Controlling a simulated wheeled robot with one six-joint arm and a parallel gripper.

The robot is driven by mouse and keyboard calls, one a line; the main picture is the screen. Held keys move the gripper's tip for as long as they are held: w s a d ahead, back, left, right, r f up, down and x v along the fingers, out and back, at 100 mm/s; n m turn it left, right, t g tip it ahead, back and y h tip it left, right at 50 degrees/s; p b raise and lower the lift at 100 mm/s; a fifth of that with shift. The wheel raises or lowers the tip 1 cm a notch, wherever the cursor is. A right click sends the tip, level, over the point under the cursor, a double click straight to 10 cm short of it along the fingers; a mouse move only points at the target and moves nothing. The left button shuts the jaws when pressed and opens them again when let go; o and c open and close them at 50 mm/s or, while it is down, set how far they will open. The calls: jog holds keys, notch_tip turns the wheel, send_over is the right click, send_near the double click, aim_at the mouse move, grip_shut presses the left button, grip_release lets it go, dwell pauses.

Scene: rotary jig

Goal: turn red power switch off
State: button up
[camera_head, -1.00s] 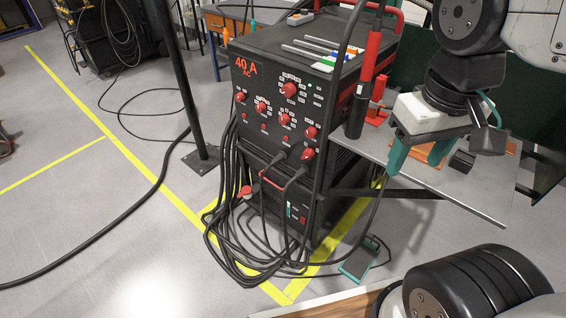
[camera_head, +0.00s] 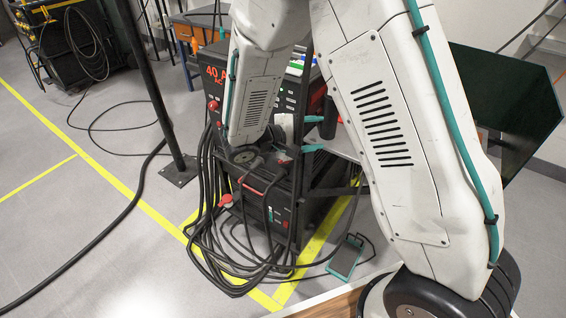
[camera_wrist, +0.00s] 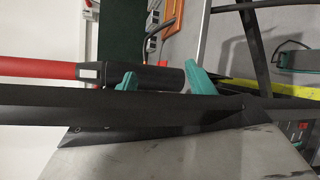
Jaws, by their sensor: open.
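The black welding machine (camera_head: 211,92) stands behind my arm in the head view. My arm covers most of its upper front panel. A small red switch (camera_head: 286,223) shows on its lower front unit, near a pale-green item; its setting is too small to read. My gripper (camera_head: 318,133) is in front of the machine's right side, above and right of that switch and apart from it. Its teal fingers also show in the wrist view (camera_wrist: 163,82), spread apart with nothing held. A black cylinder with a red handle (camera_wrist: 40,68) appears beyond or between them; depth is unclear.
Black cables (camera_head: 215,240) hang and coil before the machine. A red plug (camera_head: 226,200) is at its left. A grey side shelf (camera_head: 346,147) is partly hidden behind my arm. A foot pedal (camera_head: 345,258) lies on the floor. A dark bar (camera_wrist: 120,102) crosses the wrist view.

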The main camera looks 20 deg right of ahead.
jog(key=w+a+f+n+t+y, duration=0.1)
jog(key=w+a+f+n+t, duration=0.3)
jog(key=f, duration=0.6)
jog(key=w+a+f+n+t+y, duration=0.1)
jog(key=w+a+f+n+t, duration=0.1)
jog(key=a+f+n+t, duration=0.5)
jog(key=w+d+m, duration=0.1)
jog(key=d, duration=0.1)
jog(key=w+d+f+m, duration=0.1)
jog(key=w+d, duration=0.1)
jog(key=w+d+f, duration=0.1)
jog(key=w+d, duration=0.1)
jog(key=shift+d+f+m+g, duration=0.1)
jog(key=shift+d+m+g, duration=0.15)
jog(key=shift+m+g, duration=0.15)
jog(key=c, duration=1)
